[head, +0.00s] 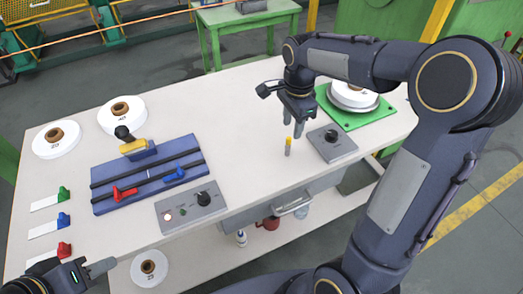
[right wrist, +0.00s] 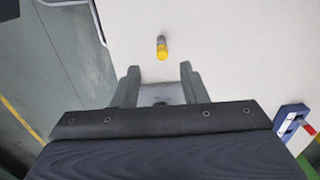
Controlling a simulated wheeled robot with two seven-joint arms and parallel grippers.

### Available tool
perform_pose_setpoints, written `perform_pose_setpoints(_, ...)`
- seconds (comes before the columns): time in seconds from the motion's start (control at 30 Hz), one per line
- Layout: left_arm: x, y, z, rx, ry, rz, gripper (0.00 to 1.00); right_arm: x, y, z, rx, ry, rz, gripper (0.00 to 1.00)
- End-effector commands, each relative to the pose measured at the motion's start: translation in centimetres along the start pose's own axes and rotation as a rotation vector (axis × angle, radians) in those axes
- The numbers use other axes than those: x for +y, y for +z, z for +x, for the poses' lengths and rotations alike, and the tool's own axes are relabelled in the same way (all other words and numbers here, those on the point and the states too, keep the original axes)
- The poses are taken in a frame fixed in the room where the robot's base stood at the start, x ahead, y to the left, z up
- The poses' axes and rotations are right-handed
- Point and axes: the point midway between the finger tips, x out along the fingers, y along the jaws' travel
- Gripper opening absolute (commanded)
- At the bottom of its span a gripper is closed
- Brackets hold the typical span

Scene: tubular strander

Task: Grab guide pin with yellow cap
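The guide pin with its yellow cap (head: 288,142) stands upright on the pale table, near its front edge. It also shows in the right wrist view (right wrist: 162,48), just beyond the fingertips and roughly centred between them. My right gripper (head: 299,130) points down over the table, close behind and slightly right of the pin. In the right wrist view its two fingers (right wrist: 158,70) are apart, with nothing between them. My left gripper (head: 98,268) is at the lower left corner, far from the pin; the gap between its fingers is unclear.
A grey knob box (head: 333,145) stands right of the pin. A white spool on a green plate (head: 360,116) lies behind it. Left are a blue fixture (head: 150,195), another control box (head: 190,207) and white spools (head: 122,113).

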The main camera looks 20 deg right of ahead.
Motion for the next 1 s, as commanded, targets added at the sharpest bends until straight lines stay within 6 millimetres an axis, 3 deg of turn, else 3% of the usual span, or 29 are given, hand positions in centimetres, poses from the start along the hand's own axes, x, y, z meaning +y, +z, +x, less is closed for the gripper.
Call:
perform_pose_setpoints(0.37,0.0,0.0,-0.1,-0.001,0.000,0.000,0.36,-0.5,-0.2,3.5,0.014,0.018,0.047,0.39)
perform_pose_setpoints(0.7,0.2,-0.2,-0.4,0.000,0.000,0.000,0.36,-0.2,-0.4,8.0,0.013,0.016,0.045,0.39)
perform_pose_setpoints(1.0,0.2,-0.2,-0.4,0.000,0.000,0.000,0.36,-0.2,-0.4,8.3,0.013,0.014,0.045,0.37)
